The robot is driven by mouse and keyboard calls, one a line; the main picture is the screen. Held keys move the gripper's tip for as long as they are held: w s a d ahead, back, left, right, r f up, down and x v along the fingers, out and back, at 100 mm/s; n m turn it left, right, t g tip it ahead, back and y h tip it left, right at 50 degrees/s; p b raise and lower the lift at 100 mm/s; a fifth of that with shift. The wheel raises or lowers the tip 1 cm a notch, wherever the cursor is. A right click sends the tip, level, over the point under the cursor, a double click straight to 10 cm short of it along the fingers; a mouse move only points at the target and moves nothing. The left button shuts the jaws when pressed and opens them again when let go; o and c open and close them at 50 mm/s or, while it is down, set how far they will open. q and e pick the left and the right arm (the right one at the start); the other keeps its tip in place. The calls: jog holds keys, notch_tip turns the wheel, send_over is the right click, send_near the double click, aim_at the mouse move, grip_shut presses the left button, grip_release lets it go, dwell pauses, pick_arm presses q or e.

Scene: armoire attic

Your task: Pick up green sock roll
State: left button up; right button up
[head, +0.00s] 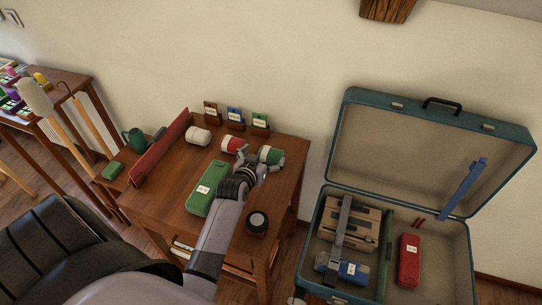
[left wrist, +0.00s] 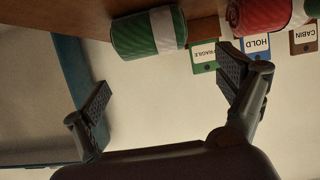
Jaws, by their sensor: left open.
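The green sock roll (head: 271,155), with a white band, lies near the right back part of the wooden desk (head: 165,190). In the left wrist view the green sock roll (left wrist: 148,33) is at the top, beyond and between the spread fingers. My left gripper (head: 262,166) is open and empty, right by the roll and partly hiding it in the head view. In the left wrist view my left gripper (left wrist: 168,88) shows a clear gap between its fingers, with no visible contact on the roll. My right gripper is not in view.
A red roll (head: 231,145) and a white roll (head: 198,136) lie left of it. Three tag holders (head: 235,117) stand behind. A green case (head: 206,188) and a round dark object (head: 257,222) are on the desk. An open teal suitcase (head: 345,183) stands right.

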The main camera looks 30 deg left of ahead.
aim_at(272, 150)
pick_arm(q)
jog(key=shift+d+x, duration=0.15)
jog(key=shift+x, duration=1.35)
jog(key=shift+d+x, duration=0.15)
jog(key=shift+x, duration=1.3)
jog(key=shift+f, duration=0.1)
jog(key=shift+c, duration=0.2)
jog(key=c, duration=1.2)
